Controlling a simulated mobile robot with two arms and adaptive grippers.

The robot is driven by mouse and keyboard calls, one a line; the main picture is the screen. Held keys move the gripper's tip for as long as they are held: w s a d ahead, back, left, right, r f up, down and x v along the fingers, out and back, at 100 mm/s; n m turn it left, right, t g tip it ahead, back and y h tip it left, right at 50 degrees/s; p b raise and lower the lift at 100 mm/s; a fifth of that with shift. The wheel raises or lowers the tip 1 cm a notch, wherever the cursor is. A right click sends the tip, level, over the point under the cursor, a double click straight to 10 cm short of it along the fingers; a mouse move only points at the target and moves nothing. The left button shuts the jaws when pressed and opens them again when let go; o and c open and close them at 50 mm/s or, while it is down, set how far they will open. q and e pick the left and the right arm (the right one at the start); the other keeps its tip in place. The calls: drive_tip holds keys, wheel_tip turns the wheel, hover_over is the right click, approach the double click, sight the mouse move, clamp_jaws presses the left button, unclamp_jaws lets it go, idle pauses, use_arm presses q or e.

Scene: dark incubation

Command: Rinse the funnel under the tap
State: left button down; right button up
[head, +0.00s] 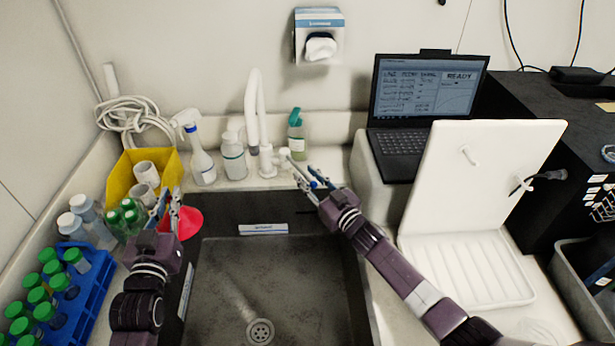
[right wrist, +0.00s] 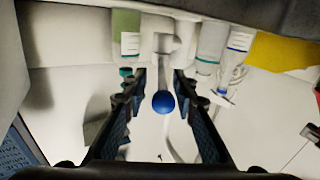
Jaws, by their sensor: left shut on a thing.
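My left gripper (head: 175,207) is shut on the red funnel (head: 190,223) and holds it at the left edge of the dark sink (head: 225,205). The white tap (head: 252,95) stands behind the sink, to the right of the funnel; I see no clear water stream from it. My right gripper (head: 306,176) is by the tap's lever, at the sink's back right. In the right wrist view its fingers (right wrist: 160,110) are open, one on each side of the lever's blue knob (right wrist: 163,102), with gaps visible. The knob is hard to make out in the head view.
Bottles (head: 233,158) and a spray bottle (head: 200,160) stand left of the tap, a green-labelled bottle (head: 296,135) right of it. A yellow bin (head: 172,165) and a blue rack (head: 95,290) crowd the left. A white drying rack (head: 470,270) and laptop (head: 425,100) stand right.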

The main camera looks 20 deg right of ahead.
wheel_tip(320, 180, up, 10)
drive_tip(key=shift+f, duration=0.1)
idle(0.4)
